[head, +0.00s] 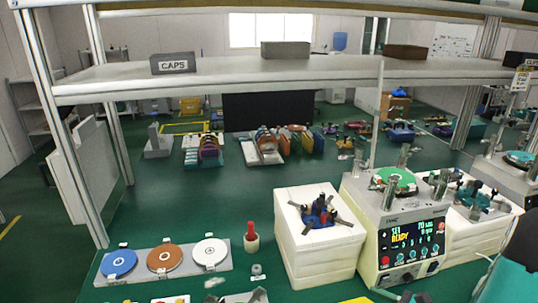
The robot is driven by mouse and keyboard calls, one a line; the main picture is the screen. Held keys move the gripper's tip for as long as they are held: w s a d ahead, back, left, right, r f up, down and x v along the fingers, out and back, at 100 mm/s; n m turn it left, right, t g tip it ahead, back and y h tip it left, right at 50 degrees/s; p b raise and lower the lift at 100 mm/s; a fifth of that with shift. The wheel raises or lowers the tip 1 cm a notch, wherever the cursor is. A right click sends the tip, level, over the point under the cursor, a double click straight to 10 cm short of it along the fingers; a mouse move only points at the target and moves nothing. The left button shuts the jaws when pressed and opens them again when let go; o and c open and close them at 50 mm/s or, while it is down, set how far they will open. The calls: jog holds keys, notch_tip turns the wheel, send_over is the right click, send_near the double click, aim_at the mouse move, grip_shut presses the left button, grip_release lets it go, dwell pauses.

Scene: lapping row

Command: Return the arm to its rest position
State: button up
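At the lower right edge, a dark rounded shape with a teal part is cut off by the frame; it may be part of my arm, but I cannot tell for certain. I cannot make out my gripper or its fingers in the head view. Whether it holds anything is not shown.
A lapping machine (402,240) with a lit display stands at right, beside a white block (318,258) bearing a blue fixture (320,212). A tray (216,274) holding three discs and a red-topped container (252,237) are at left. A grey shelf (220,72) spans above. Green surface shows between.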

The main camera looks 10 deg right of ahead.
jog(key=s+a+r+n+g, duration=0.2)
jog(key=a+r+n+g, duration=0.25)
jog(key=a+n, duration=0.3)
jog(key=s+a+r+n+g, duration=0.2)
jog(key=a+r+n+g, duration=0.25)
jog(key=a+n, duration=0.35)
jog(key=s+a+r+n+t+h, duration=0.1)
jog(key=s+a+r+n+h, duration=0.1)
jog(key=r+n+h, duration=0.2)
jog(key=s+a+r+n+t+h, duration=0.1)
jog(key=s+a+r+n+h, duration=0.1)
jog(key=r+n+h, duration=0.2)
notch_tip(320, 180, up, 2)
jog(key=shift+r+n, duration=0.25)
jog(key=shift+n, duration=1)
jog(key=shift+s+d, duration=0.15)
jog(key=shift+d, duration=0.05)
